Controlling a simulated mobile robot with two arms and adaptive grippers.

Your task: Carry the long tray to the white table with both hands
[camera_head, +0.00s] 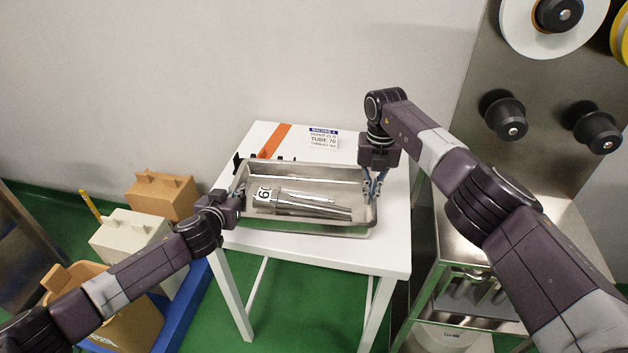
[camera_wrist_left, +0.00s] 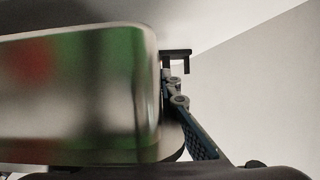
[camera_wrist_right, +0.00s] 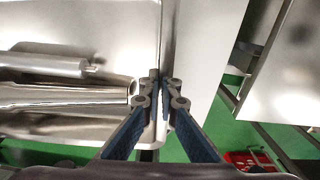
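The long tray (camera_head: 352,227) is a shallow metal pan over the white table (camera_head: 340,256); whether it rests there or hovers slightly is unclear. It holds metal tube parts (camera_head: 312,202) and a white number label (camera_head: 263,193). My left gripper (camera_head: 238,194) is at the tray's left end. In the left wrist view, the tray wall (camera_wrist_left: 80,95) hides one finger; the other finger shows beside it, seemingly closed on the wall. My right gripper (camera_head: 374,182) is at the right end. In the right wrist view, its fingertips (camera_wrist_right: 160,82) meet across the tray's end wall.
An orange strip (camera_head: 274,140) and a printed card (camera_head: 323,138) lie at the table's back. A steel machine and metal stand (camera_head: 470,243) are close on the right. Tan and white bins (camera_head: 128,232) stand at the left. Green floor (camera_head: 300,300) shows below.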

